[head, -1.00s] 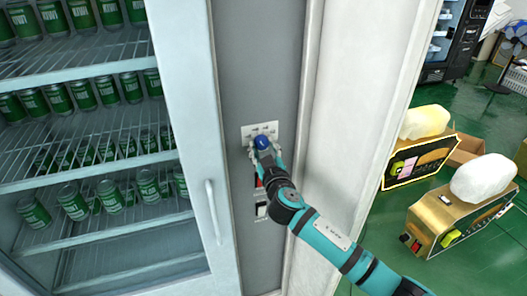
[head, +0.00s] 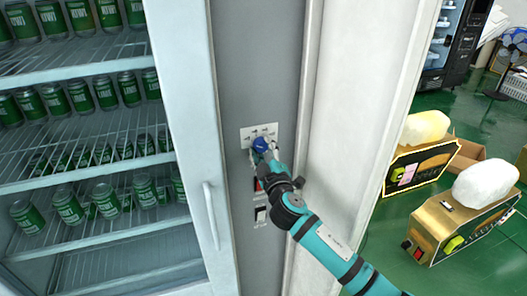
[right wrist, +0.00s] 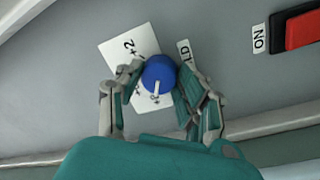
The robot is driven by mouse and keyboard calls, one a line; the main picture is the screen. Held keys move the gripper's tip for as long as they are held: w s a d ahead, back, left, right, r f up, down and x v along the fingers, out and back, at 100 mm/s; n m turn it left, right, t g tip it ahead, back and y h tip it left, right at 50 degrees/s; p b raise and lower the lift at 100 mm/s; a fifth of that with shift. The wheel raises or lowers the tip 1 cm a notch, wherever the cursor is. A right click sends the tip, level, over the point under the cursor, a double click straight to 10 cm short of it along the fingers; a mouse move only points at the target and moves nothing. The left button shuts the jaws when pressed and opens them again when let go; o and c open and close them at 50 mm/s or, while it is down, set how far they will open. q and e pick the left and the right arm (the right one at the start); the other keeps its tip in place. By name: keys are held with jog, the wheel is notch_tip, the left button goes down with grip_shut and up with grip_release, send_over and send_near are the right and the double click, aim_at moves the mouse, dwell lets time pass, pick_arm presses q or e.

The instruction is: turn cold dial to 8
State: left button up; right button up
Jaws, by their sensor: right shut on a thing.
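The cold dial is a round blue knob (head: 260,145) on a white label plate (head: 262,131), set in the grey panel beside the fridge door. My right gripper (head: 267,152) is at the dial. In the right wrist view the blue knob (right wrist: 159,73) sits between the two fingers of my right gripper (right wrist: 157,88), which are shut on it. A white pointer line shows on the knob. The plate (right wrist: 130,52) shows "+2"; its other numbers are partly hidden by the fingers and knob. My left gripper is out of view.
A red switch (right wrist: 302,30) marked ON is near the dial. A fridge door handle (head: 211,215) and shelves of green cans (head: 68,207) are at left. A pale wall or door edge (head: 345,120) stands close to the right of my arm.

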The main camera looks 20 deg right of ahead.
dwell(0.3)
jog(key=o, duration=1.1)
jog(key=shift+o, duration=0.2)
jog(key=s, duration=1.2)
jog(key=shift+a+f, duration=0.3)
jog(key=shift+f, duration=0.1)
jog(key=shift+f, duration=0.1)
